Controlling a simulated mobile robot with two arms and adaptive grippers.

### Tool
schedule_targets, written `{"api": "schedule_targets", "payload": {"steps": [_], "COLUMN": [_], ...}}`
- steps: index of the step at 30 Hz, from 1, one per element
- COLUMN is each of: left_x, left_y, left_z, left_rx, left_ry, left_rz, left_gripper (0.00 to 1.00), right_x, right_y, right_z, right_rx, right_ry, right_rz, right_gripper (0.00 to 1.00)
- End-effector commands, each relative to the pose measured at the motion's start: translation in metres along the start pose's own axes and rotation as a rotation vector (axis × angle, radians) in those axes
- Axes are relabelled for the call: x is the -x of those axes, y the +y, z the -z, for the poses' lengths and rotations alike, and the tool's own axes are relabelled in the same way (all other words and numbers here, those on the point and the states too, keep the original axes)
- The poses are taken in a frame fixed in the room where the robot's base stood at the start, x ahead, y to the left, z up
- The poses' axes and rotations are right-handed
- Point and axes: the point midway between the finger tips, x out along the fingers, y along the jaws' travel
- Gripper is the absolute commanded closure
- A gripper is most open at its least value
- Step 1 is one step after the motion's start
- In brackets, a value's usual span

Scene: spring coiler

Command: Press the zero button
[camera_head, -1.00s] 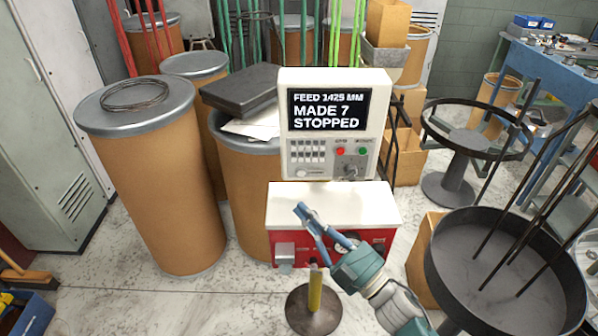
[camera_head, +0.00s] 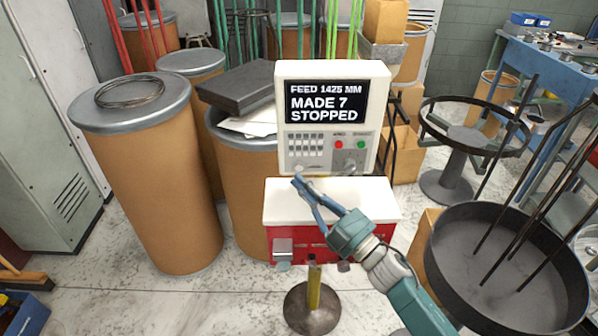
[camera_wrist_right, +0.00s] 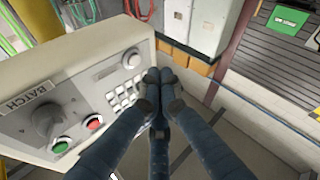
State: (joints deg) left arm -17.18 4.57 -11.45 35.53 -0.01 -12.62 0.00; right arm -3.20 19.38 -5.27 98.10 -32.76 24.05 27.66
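The control box (camera_head: 283,120) has a screen (camera_head: 326,103) reading "FEED 1425 MM, MADE 7, STOPPED". Below it are a keypad (camera_head: 305,145), a red button (camera_head: 338,145), a green button (camera_head: 361,144), a knob (camera_head: 349,165) and a round white button (camera_head: 299,168). I cannot read a zero label. The white button (camera_wrist_right: 132,57) also shows in the right wrist view. My right gripper (camera_head: 299,182) is shut and empty, its fingertips together (camera_wrist_right: 158,76). They are just below the white button in the head view and appear apart from the panel. My left gripper is out of view.
The box stands above a red machine body with a white top (camera_head: 330,203), which lies under my right gripper. Cardboard drums (camera_head: 160,190) stand at left. A round black tray (camera_head: 470,270) with upright rods is at right.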

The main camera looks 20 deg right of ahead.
Motion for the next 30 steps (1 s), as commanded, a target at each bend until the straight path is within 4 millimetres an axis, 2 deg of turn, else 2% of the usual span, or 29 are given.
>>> {"api": "schedule_targets", "payload": {"steps": [7, 30], "left_x": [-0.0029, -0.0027], "left_y": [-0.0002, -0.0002], "left_z": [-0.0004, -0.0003], "left_rx": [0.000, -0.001], "left_ry": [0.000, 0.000], "left_rz": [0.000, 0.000], "left_gripper": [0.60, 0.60], "right_x": [-0.0096, -0.0101], "right_y": [0.0076, 0.0080], "right_z": [-0.0071, -0.0072], "right_rx": [0.001, 0.000], "right_ry": [-0.001, -0.001], "right_rz": [-0.001, -0.001], "right_gripper": [1.00, 1.00]}}
